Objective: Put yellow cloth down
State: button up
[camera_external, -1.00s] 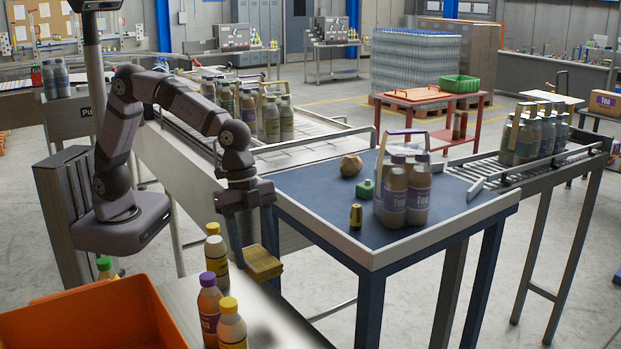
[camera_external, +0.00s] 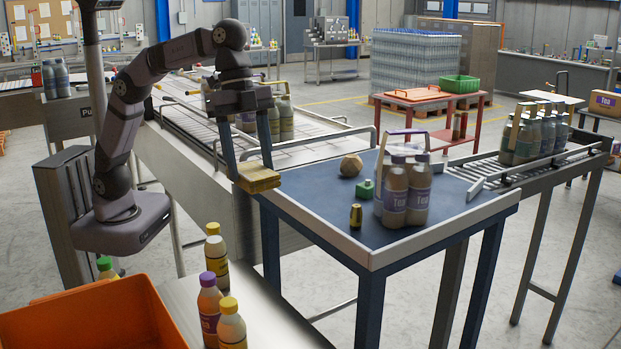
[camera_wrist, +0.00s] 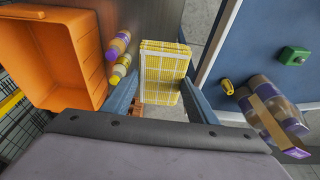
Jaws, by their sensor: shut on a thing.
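The yellow cloth (camera_external: 257,178) is a folded, flat stack. In the wrist view the cloth (camera_wrist: 163,66) shows a yellow and white check and lies between the two fingers. My gripper (camera_external: 254,170) is shut on it and holds it in the air, by the left edge of the blue-topped table (camera_external: 315,212) in the external view. In the wrist view my gripper (camera_wrist: 160,95) has one finger on each side of the cloth. I cannot tell from the external view how high the cloth is above the tabletop.
On the blue table stand a bottle pack (camera_external: 405,190), a green block (camera_external: 365,189), a small gold item (camera_external: 356,215) and a tan lump (camera_external: 351,165). Its front left top is clear. An orange bin (camera_external: 95,318) and loose bottles (camera_external: 216,255) stand at lower left. A conveyor (camera_external: 185,140) lies behind.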

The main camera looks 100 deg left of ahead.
notch_tip(320, 180, up, 2)
jog(key=shift+r, duration=0.1)
jog(key=w+a+n+y+p, duration=0.1)
jog(key=w+a+n+p, duration=0.2)
jog(key=a, duration=1)
jog(key=w+a+n+y+p, duration=0.1)
jog(key=w+a+n+p, duration=0.15)
jog(key=a+n, duration=0.65)
jog(key=a+f+m+t+b, duration=0.1)
jog(key=a+f+m, duration=0.2)
jog(key=f, duration=0.2)
jog(key=shift+w, duration=0.45)
jog(key=shift+a+f, duration=0.1)
jog(key=shift+f, duration=0.05)
jog(key=shift+f+p, duration=0.75)
jog(key=shift+f, duration=4.15)
